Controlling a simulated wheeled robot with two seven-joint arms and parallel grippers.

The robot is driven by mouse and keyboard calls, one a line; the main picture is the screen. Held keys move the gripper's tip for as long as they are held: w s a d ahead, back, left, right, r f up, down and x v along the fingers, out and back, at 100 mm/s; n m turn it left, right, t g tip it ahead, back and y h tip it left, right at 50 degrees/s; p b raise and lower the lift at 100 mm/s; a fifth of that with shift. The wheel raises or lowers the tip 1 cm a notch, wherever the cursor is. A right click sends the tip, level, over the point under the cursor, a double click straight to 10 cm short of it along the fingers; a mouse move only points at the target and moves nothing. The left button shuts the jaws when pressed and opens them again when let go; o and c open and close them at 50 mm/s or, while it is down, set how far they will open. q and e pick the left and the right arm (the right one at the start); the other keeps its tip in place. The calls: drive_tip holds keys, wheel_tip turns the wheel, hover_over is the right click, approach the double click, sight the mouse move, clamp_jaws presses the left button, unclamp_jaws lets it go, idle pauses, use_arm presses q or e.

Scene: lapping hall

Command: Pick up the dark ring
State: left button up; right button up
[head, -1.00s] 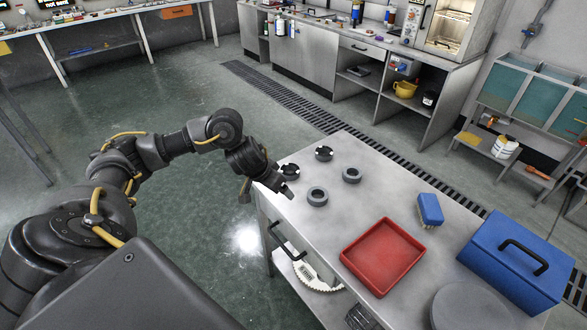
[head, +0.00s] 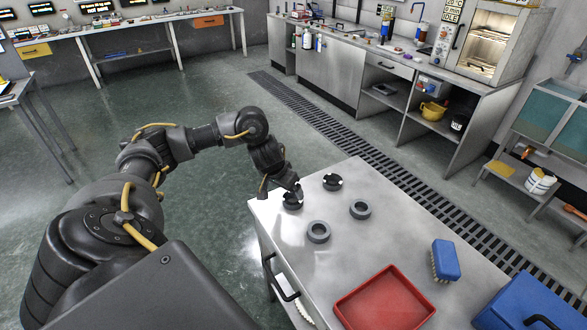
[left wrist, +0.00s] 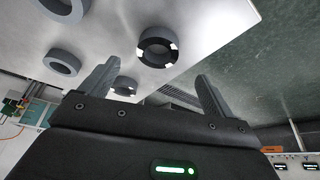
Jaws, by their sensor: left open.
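Two dark rings with white patches lie on the steel table (head: 385,240). The left dark ring (head: 292,202) is near its left corner; the other dark ring (head: 332,182) is farther back. My left gripper (head: 281,188) is open and empty over that corner, with one finger partly covering the left dark ring. In the left wrist view a dark ring with white patches (left wrist: 157,48) lies beyond the gap between the open fingers of my left gripper (left wrist: 155,84), apart from them. Another dark ring (left wrist: 125,86) is partly hidden behind the left finger. My right gripper is out of view.
Two plain grey rings, a nearer one (head: 318,232) and a farther one (head: 360,209), lie close by. A red tray (head: 385,300), a blue brush (head: 445,260) and a blue box (head: 530,305) are farther right. Bare table lies between the rings and tray.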

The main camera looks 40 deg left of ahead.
sight(294, 201)
use_arm(q)
drive_tip(key=shift+x, duration=1.1)
drive_tip(key=shift+w+f, duration=0.1)
drive_tip(key=x, duration=0.5)
drive_tip(key=shift+d+f, duration=0.1)
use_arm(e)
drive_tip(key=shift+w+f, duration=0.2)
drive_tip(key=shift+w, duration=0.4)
use_arm(q)
drive_tip(key=c, duration=1.2)
